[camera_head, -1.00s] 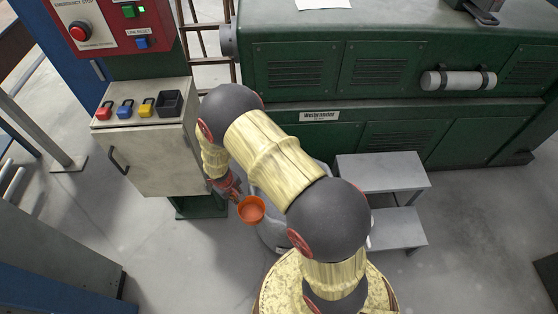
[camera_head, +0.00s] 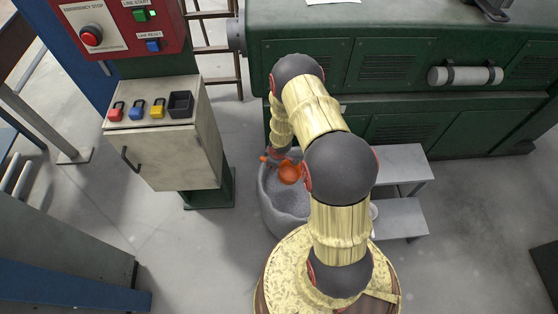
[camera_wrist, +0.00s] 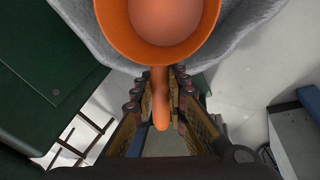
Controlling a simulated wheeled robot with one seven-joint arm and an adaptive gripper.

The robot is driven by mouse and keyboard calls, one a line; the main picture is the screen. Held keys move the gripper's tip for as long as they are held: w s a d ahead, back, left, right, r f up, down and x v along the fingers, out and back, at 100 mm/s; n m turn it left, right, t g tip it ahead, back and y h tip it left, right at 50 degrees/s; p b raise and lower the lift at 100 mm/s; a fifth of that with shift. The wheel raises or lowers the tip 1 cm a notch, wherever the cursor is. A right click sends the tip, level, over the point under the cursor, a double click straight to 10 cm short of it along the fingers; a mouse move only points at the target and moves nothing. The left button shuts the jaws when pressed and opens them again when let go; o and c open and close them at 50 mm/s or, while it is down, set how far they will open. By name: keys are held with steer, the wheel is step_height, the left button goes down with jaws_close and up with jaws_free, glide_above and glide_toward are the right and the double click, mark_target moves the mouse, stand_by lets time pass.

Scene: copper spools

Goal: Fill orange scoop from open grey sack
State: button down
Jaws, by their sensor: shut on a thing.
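The orange scoop (camera_head: 291,173) is over the open mouth of the grey sack (camera_head: 268,212) in the head view. How far it is above the sack's contents I cannot tell. My gripper (camera_wrist: 160,90) is shut on the scoop's handle, which lies between its fingers in the wrist view. The scoop's round bowl (camera_wrist: 128,22) is at the top of that view. Its inside looks smooth orange, with no filling visible. The sack's pale cloth rim (camera_wrist: 240,30) curves behind the bowl. My arm hides the sack's right side in the head view.
Green machine cabinets (camera_head: 400,60) stand behind the sack. A grey step stool (camera_head: 402,165) is to its right. A cream cabinet (camera_head: 165,150) with coloured padlocks and a black bin (camera_head: 180,104) is to its left. Clear floor lies between that cabinet and the sack.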

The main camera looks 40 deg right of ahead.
mark_target(283, 167)
steer(key=d, duration=0.1)
steer(key=s+d+p, duration=0.1)
steer(key=d+f+t+y, duration=0.1)
steer(key=shift+s+d+n+p, duration=0.2)
steer(key=shift+n+p, duration=0.15)
steer(key=shift+n, duration=0.05)
steer(key=shift+s+d+f+t+y+b, duration=0.25)
steer(key=shift+s+f+t+y, duration=0.1)
steer(key=shift+f+t, duration=0.2)
steer(key=shift+s+d+f+t+y+b, duration=0.25)
steer(key=shift+f+t+y, duration=0.1)
steer(key=shift+f+t, duration=0.15)
step_height(283, 167, down, 14)
steer(key=s+d+b, duration=0.1)
steer(key=b, duration=0.9)
steer(key=shift+s, duration=0.1)
steer(key=shift+d, duration=0.1)
